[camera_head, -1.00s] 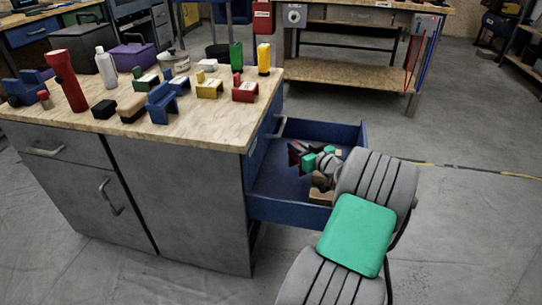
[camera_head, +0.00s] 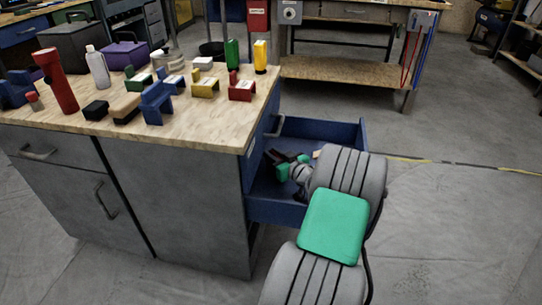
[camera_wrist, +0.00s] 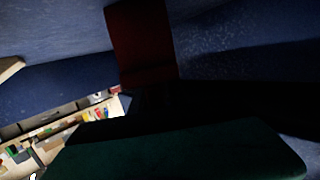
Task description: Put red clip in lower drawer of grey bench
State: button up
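The grey bench (camera_head: 180,195) stands at the left. A blue drawer (camera_head: 318,128) is open on its right side; I cannot tell whether it is the lower one. My gripper (camera_head: 283,163) is inside this drawer, low between its walls. In the wrist view a dark red block (camera_wrist: 143,42), possibly a red clip, stands against blue drawer surfaces, beyond my dark and green gripper parts. Shadow hides whether my fingers touch it or are parted. A red clip-shaped piece (camera_head: 241,90) also lies on the bench top near its right edge.
The bench top holds a red flashlight (camera_head: 56,80), a blue clip-shaped piece (camera_head: 158,103), a yellow one (camera_head: 205,88) and several other items. A pale wooden piece (camera_head: 317,154) shows in the drawer. The floor at the right is clear.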

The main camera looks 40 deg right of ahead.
jog(key=shift+o, duration=1.2)
jog(key=shift+a, duration=0.1)
jog(key=shift+r, duration=0.15)
jog(key=p+v, duration=0.3)
jog(key=v, duration=0.4)
jog(key=shift+s, duration=0.2)
jog(key=shift+r, duration=0.1)
